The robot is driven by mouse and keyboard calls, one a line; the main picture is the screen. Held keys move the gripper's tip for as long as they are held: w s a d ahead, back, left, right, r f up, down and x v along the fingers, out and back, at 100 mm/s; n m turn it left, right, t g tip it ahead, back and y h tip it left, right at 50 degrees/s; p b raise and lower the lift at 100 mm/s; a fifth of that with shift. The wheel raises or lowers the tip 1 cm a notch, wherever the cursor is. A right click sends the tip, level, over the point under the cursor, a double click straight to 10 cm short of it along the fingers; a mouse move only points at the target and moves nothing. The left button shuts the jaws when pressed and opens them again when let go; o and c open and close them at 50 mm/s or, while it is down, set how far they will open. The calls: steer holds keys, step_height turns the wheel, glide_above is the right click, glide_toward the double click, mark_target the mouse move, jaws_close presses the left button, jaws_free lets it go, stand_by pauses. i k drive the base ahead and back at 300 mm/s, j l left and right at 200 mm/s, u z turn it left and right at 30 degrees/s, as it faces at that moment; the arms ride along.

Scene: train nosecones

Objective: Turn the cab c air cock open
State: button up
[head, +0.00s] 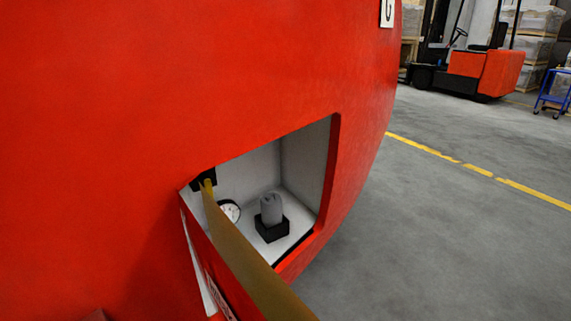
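A square recess opens in the red nosecone (120,110), and its hatch flap (197,262) hangs open at the lower left. At the recess's upper left is a small black fitting (196,184). A long yellow-brown bar (240,255) starts there with a brighter yellow tip and runs toward the camera, widening to the bottom edge. It looks like a lever, but I cannot tell for sure that it is the air cock's handle, nor its setting. My gripper is not in view.
Inside the recess are a round white gauge (230,210), partly behind the bar, and a grey cylinder (271,207) on a black block (271,231). A white letter plate (387,12) is cut off above. Grey floor is clear at right; a red forklift (484,72) stands far back.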

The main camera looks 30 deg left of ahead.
mark_target(206, 180)
steer(key=i+l+u, duration=0.1)
steer(key=u, duration=0.35)
steer(key=i+l+u, duration=0.15)
steer(key=u, duration=0.3)
steer(key=i+l+u, duration=0.15)
steer(key=u, duration=0.3)
steer(key=i+l+u, duration=0.1)
steer(key=l+u, duration=0.15)
steer(key=u, duration=0.2)
steer(key=l+u, duration=0.8)
steer(key=u, duration=0.15)
steer(key=k+l+z, duration=0.45)
steer(key=k+l, duration=0.15)
steer(key=l, duration=0.25)
